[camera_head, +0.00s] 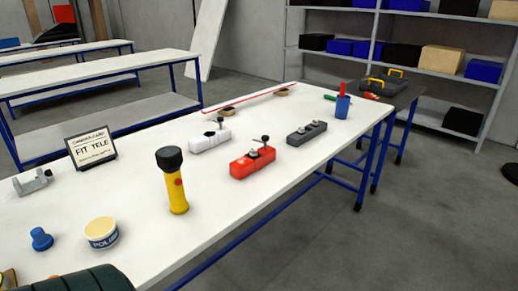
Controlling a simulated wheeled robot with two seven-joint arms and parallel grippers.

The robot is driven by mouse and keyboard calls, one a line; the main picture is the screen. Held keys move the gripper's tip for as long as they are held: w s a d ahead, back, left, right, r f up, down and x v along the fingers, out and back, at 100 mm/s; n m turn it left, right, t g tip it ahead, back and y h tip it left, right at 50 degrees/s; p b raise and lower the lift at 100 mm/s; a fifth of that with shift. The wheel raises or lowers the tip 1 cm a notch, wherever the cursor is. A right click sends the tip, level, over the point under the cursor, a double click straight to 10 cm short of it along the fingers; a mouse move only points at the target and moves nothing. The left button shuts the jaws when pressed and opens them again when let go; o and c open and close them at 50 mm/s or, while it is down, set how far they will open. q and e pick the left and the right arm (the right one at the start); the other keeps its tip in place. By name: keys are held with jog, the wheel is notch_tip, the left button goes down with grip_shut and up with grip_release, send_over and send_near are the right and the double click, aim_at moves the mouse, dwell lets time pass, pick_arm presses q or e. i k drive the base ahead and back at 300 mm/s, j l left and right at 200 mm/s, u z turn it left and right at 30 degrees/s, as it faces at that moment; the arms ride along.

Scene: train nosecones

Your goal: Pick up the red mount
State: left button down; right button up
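The red mount (253,163) is a red block lying on the white table (225,210), near the table's front edge. It has dark round fittings and a small black-knobbed lever on top. A similar white mount (210,139) sits behind it to the left, and a dark grey mount (306,133) sits to its right. Neither of my grippers can be made out in this view.
A yellow flashlight (173,180) stands upright left of the red mount. A polish tin (102,232), a blue knobbed piece (41,239) and a sign (91,147) are farther left. A blue cup (342,104) stands at the right end. Bare tabletop surrounds the red mount.

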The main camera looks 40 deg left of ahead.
aim_at(242, 167)
jog(key=i+l+u, duration=0.25)
jog(key=i, duration=0.9)
jog(key=i+u, duration=0.65)
jog(key=u, duration=0.2)
jog(key=i+u, duration=0.2)
jog(key=u, duration=0.3)
jog(key=i+l+u, duration=0.15)
jog(key=u, duration=0.3)
jog(key=i+l+u, duration=0.2)
jog(key=u, duration=0.3)
jog(key=i+l+u, duration=0.15)
jog(key=u, duration=0.3)
jog(key=k+l, duration=0.05)
jog(key=l, duration=0.05)
